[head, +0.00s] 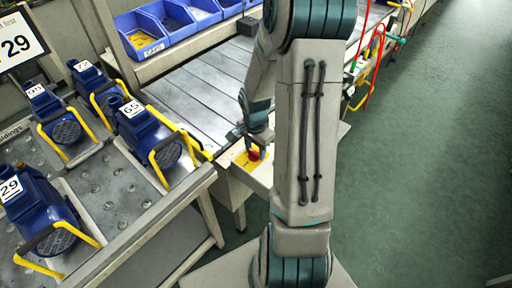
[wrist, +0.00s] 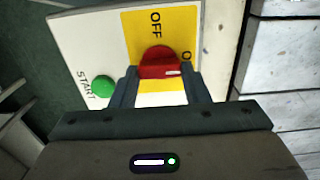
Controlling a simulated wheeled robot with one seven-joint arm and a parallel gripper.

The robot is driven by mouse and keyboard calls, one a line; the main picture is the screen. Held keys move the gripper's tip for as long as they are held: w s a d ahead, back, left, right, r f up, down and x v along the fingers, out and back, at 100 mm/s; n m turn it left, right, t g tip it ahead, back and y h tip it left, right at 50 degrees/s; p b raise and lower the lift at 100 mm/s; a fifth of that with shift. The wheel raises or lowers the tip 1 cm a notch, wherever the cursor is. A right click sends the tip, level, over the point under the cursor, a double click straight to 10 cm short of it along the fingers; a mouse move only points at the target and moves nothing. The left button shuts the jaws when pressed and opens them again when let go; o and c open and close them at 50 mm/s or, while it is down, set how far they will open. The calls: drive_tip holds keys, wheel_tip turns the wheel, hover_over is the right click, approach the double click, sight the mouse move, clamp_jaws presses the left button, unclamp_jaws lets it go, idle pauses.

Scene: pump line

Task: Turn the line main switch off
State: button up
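The line main switch is a red rotary knob (wrist: 158,63) on a yellow plate (wrist: 175,22) in the wrist view. "OFF" is printed above the knob, and a partly hidden label starting with "O" is to its right. The knob's grip bar lies across the picture, with its white mark at the right end, towards that partly hidden label. My gripper (wrist: 160,78) has one finger on each side of the bar, and both appear to touch it. In the head view the red knob (head: 253,155) shows beneath my gripper (head: 255,146).
A green START button (wrist: 103,86) is left of the knob on the same white panel (wrist: 75,35). In the head view, blue pumps with yellow handles stand on a metal table (head: 120,205) at left. Blue bins (head: 150,37) are behind. Green floor (head: 430,150) is clear at right.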

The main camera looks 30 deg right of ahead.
drive_tip(key=shift+w, duration=0.1)
drive_tip(key=shift+n, duration=0.3)
drive_tip(key=n, duration=0.3)
drive_tip(key=shift+w+n, duration=0.1)
drive_tip(key=shift+n, duration=0.2)
drive_tip(key=n, duration=0.4)
drive_tip(key=shift+a+r+n, duration=0.1)
drive_tip(key=shift+n, duration=0.2)
drive_tip(key=n, duration=0.4)
drive_tip(key=shift+w+a+n, duration=0.1)
drive_tip(key=shift+n, duration=0.2)
drive_tip(key=shift+n+p, duration=0.65)
drive_tip(key=shift+n, duration=1.55)
